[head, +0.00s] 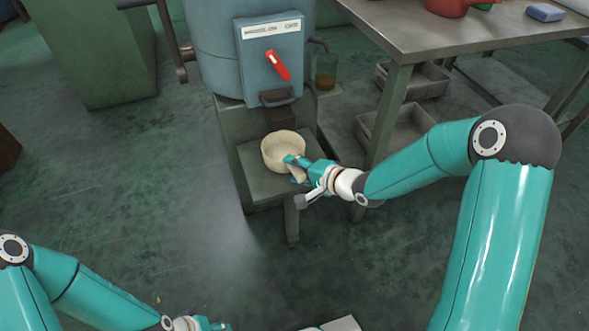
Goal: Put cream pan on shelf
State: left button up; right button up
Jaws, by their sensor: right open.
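The cream pan (277,141) is a round, open, cream-coloured vessel. It sits upright on a small green-grey shelf (262,187) in front of a blue machine. My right gripper (292,168) is open at the pan's near right side, close to its rim. I cannot tell whether the fingers touch the pan. My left gripper (210,325) is at the bottom edge, partly cut off, far from the pan. Its fingers are too hidden to read.
The blue machine (222,60) with a red lever (277,65) stands behind the pan, its dark spout (278,97) just above it. A metal table (405,30) stands at the right, with grey trays (415,80) below. A green cabinet (95,50) stands at the left. Floor is clear at left.

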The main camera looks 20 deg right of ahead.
jog(key=shift+d+r, duration=0.1)
jog(key=p+v, duration=0.4)
jog(key=v, duration=0.7)
jog(key=s+a+f+n+g+h, duration=0.1)
jog(key=s+a+f+n+g, duration=0.3)
jog(key=s+f, duration=0.5)
jog(key=s+a+f+n+g+h, duration=0.1)
jog(key=s+a+f+n+g, duration=0.4)
jog(key=s+f, duration=0.4)
notch_tip(320, 180, down, 5)
jog(key=shift+a+r+n+g+p, duration=0.15)
jog(key=shift+a+n+g+p, duration=0.15)
jog(key=shift+n+g, duration=0.35)
notch_tip(320, 180, up, 33)
jog(key=p, duration=3.3)
